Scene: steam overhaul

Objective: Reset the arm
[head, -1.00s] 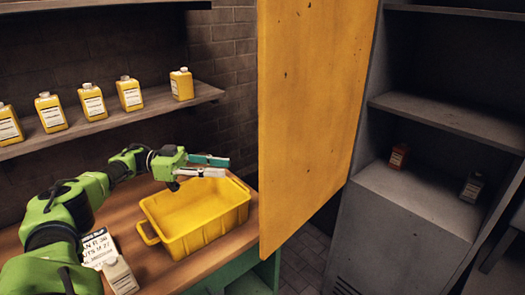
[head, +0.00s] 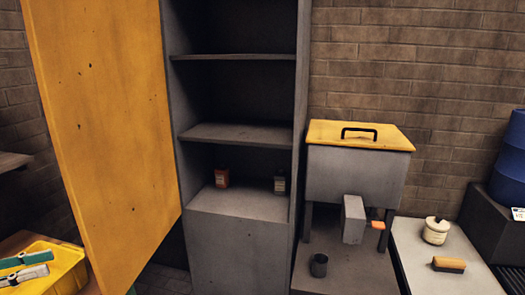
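My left gripper (head: 46,263) shows at the lower left edge of the head view, with one teal finger and one grey finger. The fingers are apart with nothing seen between them. They are over the yellow crate (head: 72,272), which is cut off by the picture edge. The rest of my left arm is out of view. My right gripper is not in view.
Right are a yellow-lidded tank (head: 355,175), dark cup (head: 319,265), white pot (head: 436,231), brush (head: 449,265) and blue drum (head: 510,160).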

